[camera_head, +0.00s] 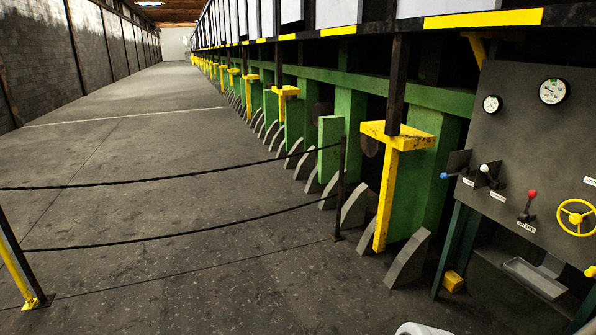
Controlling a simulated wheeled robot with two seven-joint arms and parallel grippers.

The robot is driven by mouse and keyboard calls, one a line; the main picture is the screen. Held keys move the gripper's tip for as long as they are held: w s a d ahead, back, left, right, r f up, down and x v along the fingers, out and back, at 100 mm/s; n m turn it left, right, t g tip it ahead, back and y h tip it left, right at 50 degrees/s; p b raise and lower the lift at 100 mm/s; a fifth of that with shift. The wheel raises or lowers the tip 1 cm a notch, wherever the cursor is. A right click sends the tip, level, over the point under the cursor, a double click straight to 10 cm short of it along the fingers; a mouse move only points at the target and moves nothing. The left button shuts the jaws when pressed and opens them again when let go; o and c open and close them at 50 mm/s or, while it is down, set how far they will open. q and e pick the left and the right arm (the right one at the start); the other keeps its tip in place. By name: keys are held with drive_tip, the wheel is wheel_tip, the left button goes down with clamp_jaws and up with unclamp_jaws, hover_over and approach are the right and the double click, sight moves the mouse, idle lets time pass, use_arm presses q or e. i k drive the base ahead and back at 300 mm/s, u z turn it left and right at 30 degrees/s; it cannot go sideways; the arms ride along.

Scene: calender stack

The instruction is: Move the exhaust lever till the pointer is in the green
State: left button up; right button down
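A grey control panel (515,135) stands at the right edge. It carries a blue-tipped lever (447,176), a white-knobbed lever (485,169) and a red-knobbed lever (532,194). Each has a small white label below it, too small to read surely, so I cannot tell which is the exhaust lever. The red knob points up. Two round white gauges sit above, a larger gauge (552,91) and a smaller gauge (492,104). Neither gripper shows; a white rounded part at the bottom edge may be mine.
A yellow handwheel (576,217) is right of the red lever. A grey tray (535,278) juts out below the panel. A yellow T-shaped post (389,180) stands left of the panel. A rope barrier (200,182) crosses the left floor. The aisle floor (130,130) beyond is clear.

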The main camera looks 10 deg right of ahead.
sight(483, 169)
drive_tip(key=i, duration=2.2)
drive_tip(key=z, duration=2.85)
drive_tip(key=i, duration=0.65)
drive_tip(key=z, duration=0.25)
